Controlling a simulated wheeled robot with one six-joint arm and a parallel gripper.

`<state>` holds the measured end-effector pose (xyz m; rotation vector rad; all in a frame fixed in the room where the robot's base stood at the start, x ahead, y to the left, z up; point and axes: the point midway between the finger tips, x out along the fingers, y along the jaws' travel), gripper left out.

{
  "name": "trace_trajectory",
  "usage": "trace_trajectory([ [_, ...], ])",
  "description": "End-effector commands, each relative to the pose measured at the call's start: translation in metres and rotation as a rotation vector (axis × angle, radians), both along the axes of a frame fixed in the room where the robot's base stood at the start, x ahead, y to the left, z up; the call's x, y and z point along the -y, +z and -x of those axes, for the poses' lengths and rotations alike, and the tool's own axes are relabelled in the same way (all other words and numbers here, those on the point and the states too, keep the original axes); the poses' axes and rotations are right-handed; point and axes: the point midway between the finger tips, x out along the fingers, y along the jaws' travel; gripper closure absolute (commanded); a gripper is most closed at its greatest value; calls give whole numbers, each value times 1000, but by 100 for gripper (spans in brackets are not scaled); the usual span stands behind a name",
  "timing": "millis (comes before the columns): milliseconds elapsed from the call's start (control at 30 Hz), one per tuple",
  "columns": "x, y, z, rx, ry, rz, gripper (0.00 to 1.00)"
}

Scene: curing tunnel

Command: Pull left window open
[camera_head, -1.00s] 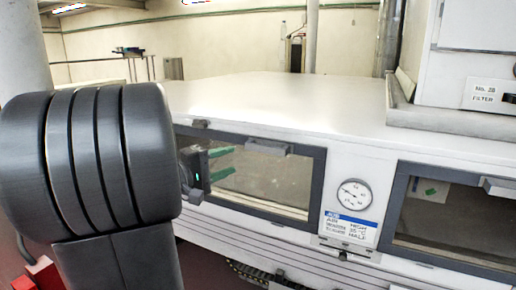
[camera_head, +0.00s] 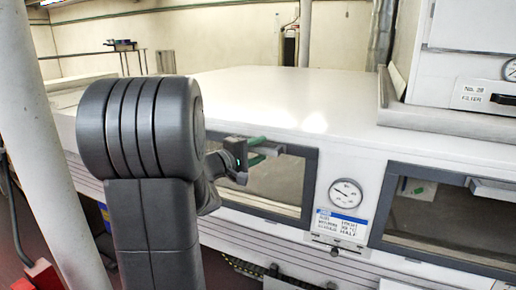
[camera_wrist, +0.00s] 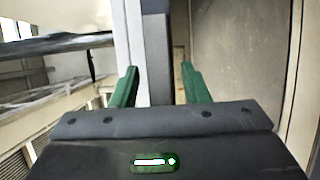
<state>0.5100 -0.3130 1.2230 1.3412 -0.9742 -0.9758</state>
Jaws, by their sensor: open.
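The left window (camera_head: 275,185) is a glass pane in a dark grey frame on the white tunnel's front, and it looks shut. My gripper (camera_head: 268,145) is open, its green fingers at the frame's top edge, where the handle is. The arm and fingers cover part of the window and its handle. In the wrist view the green fingers of my gripper (camera_wrist: 158,68) stand apart on either side of a dark grey bar (camera_wrist: 157,60). I cannot tell whether this bar is the handle or the frame, nor whether the fingers touch it.
A round gauge (camera_head: 346,193) and a label sit between the windows. A pale pillar (camera_head: 45,150) stands at the left. The tunnel's top (camera_head: 280,95) is clear.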

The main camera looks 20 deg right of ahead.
Motion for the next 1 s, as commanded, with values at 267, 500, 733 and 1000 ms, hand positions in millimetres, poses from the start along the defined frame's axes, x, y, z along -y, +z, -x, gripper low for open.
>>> trace_trajectory([
  [267, 2, 0, -1, 0, 0, 0, 58],
  [500, 1, 0, 0, 1, 0, 0, 100],
  [733, 1, -1, -1, 1, 1, 1, 100],
  [1000, -6, -7, -3, 24, 2, 24, 100],
])
